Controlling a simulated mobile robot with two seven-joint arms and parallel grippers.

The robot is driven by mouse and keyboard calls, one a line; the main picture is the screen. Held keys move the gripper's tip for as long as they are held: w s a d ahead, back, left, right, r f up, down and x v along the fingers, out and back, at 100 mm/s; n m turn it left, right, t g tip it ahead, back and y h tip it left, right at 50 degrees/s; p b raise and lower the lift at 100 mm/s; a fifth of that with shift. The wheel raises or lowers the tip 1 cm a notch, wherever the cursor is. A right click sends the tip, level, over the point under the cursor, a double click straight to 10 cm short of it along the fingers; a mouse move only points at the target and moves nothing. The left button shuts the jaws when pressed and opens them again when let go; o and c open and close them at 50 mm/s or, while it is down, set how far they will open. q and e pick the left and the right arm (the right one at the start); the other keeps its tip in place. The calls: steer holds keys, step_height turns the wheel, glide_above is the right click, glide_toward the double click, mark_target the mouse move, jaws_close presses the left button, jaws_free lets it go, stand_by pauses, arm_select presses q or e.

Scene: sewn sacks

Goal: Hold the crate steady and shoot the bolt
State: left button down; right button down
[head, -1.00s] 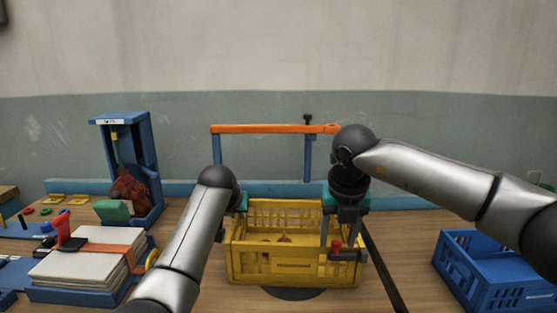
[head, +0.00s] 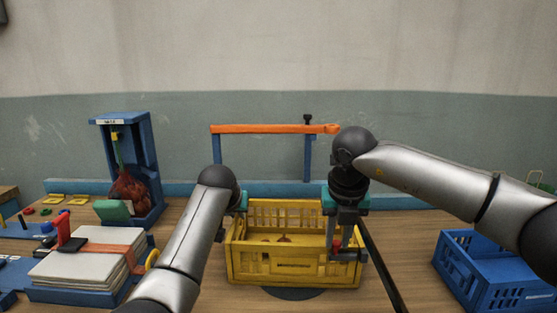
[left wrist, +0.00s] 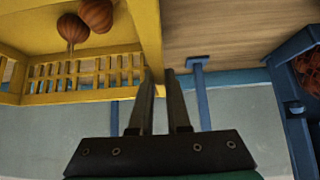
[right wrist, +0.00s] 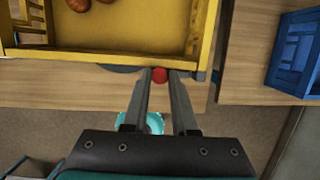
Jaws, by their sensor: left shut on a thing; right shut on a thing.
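The yellow crate (head: 246,266) stands upright on a dark disc on the table, with a few reddish-brown round things inside. My left gripper (left wrist: 160,76) is shut on the top of the crate's left wall; in the head view my own arm mostly hides it. My right gripper (right wrist: 162,76) points down at the crate's front right and is shut on the red knob (right wrist: 159,75) of the bolt. The knob also shows in the head view (head: 337,244). The bolt's bar is mostly hidden, so how far it is shot cannot be told.
A blue crate (head: 461,262) stands at the right. An orange bar on blue posts (head: 270,129) rises behind the yellow crate. At the left are a blue stand (head: 148,150) with a red net sack (head: 130,187) and a strapped pile of pale sacks (head: 80,269).

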mark_target(350, 251)
steer(key=shift+d, duration=0.2)
stand_by(0.3)
steer(key=shift+s+d, duration=0.1)
steer(key=shift+d, duration=1.3)
arm_select(q)
steer(key=shift+a, duration=0.15)
arm_select(e)
steer(key=shift+d, duration=0.15)
steer(key=c, duration=0.7)
jaws_free()
